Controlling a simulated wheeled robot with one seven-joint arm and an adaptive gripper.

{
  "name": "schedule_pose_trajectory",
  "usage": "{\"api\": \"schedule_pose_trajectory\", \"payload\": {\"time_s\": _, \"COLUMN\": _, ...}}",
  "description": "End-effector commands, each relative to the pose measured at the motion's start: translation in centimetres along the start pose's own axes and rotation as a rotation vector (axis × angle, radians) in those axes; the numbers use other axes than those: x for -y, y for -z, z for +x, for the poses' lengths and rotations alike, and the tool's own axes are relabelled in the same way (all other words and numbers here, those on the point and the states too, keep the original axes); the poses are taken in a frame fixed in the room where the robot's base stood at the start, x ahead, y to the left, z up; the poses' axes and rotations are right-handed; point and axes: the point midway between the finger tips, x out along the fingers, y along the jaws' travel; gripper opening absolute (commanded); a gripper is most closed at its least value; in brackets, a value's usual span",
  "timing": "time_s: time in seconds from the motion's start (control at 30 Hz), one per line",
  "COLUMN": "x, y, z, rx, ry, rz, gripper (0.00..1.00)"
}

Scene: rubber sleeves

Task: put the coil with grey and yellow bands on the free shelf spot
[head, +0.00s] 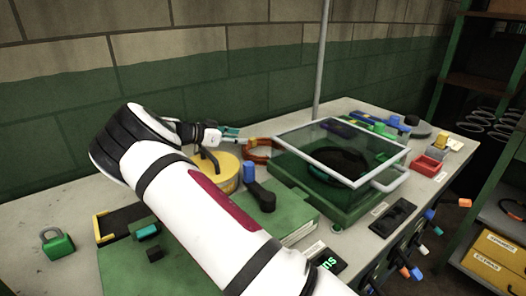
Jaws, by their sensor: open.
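I cannot pick out a coil with grey and yellow bands for certain. Several pale ring-shaped coils (482,127) show at the dark shelf rack (462,52) on the far right, too small and dim to tell their bands. A free shelf spot cannot be made out, as the rack is cut off by the picture edge. My gripper (214,137) is open over the back of the workbench, near a round yellow thing (226,172). My arm hides part of the bench, and the fingertips are small in view.
A green box with a clear framed lid (342,152) stands mid-bench. A green case (290,215), green padlock (57,243), orange clamp (259,150) and red tray (427,165) lie around. A thin grey pole rises behind. Yellow labelled boxes (497,254) sit on the lower right shelf.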

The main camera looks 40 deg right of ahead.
Motion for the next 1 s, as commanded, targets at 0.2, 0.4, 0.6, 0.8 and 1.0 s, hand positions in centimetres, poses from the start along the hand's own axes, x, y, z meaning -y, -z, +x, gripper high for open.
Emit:
{"api": "schedule_pose_trajectory", "payload": {"time_s": 0.2, "x": -0.1, "y": 0.0, "z": 1.1, "rx": 0.001, "ry": 0.000, "rz": 0.000, "gripper": 0.43}}
{"api": "schedule_pose_trajectory", "payload": {"time_s": 0.4, "x": -0.4, "y": 0.1, "z": 3.6, "rx": 0.001, "ry": -0.002, "rz": -0.002, "gripper": 0.43}}
{"api": "schedule_pose_trajectory", "payload": {"time_s": 0.6, "x": -0.3, "y": 0.1, "z": 5.7, "rx": 0.001, "ry": 0.001, "rz": -0.001, "gripper": 0.43}}
{"api": "schedule_pose_trajectory", "payload": {"time_s": 0.8, "x": -0.3, "y": 0.1, "z": 5.8, "rx": 0.001, "ry": 0.001, "rz": -0.001, "gripper": 0.43}}
{"api": "schedule_pose_trajectory", "payload": {"time_s": 1.0, "x": -0.3, "y": 0.1, "z": 5.8, "rx": 0.001, "ry": 0.001, "rz": -0.001, "gripper": 0.00}}
